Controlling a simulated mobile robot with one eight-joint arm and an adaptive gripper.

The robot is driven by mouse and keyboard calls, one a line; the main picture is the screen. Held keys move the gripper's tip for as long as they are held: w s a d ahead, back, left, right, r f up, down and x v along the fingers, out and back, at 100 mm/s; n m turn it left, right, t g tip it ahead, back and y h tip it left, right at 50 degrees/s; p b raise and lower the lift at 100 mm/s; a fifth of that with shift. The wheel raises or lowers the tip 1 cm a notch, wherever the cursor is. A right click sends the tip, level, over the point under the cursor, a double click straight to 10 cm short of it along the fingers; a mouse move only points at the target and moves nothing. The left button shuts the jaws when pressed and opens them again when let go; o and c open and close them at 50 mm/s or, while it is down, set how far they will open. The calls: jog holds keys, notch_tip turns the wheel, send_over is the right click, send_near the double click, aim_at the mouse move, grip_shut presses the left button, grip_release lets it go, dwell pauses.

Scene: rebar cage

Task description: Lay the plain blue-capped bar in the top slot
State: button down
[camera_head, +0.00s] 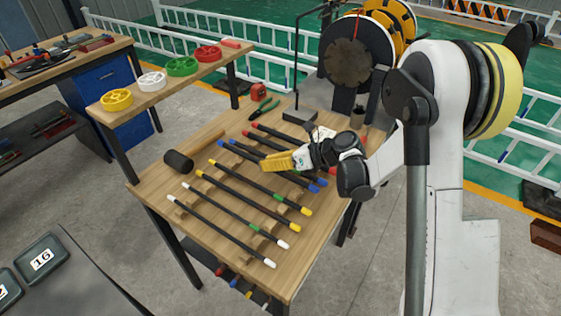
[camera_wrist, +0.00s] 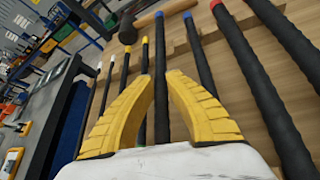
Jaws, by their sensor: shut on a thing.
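My gripper (camera_head: 278,162) is low over the bars on the table, its yellow fingers on either side of a dark blue-capped bar. In the wrist view, my gripper (camera_wrist: 161,80) is shut on this blue-capped bar (camera_wrist: 162,60), which runs away between the fingertips. No coloured band shows on its visible length; its near part is hidden by the gripper. A second blue-capped bar (camera_wrist: 203,60) lies just to its right. In the head view, blue caps (camera_head: 322,182) show at the bars' right ends. I cannot pick out the top slot.
Yellow-capped bars (camera_head: 240,188) and white-capped bars (camera_head: 215,218) lie nearer on the wooden table (camera_head: 150,185). Red-capped bars (camera_head: 275,138) lie beyond. A black mallet head (camera_head: 178,161), green-handled pliers (camera_head: 263,108) and a red tape measure (camera_head: 259,92) are at the table's far side.

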aim_at(270, 178)
jog(key=shift+d+f+b, duration=0.15)
jog(key=shift+f+b, duration=0.5)
jog(key=shift+f, duration=0.9)
jog(key=shift+f, duration=0.1)
jog(key=c, duration=1.5)
grip_release()
jog(key=shift+d, duration=0.1)
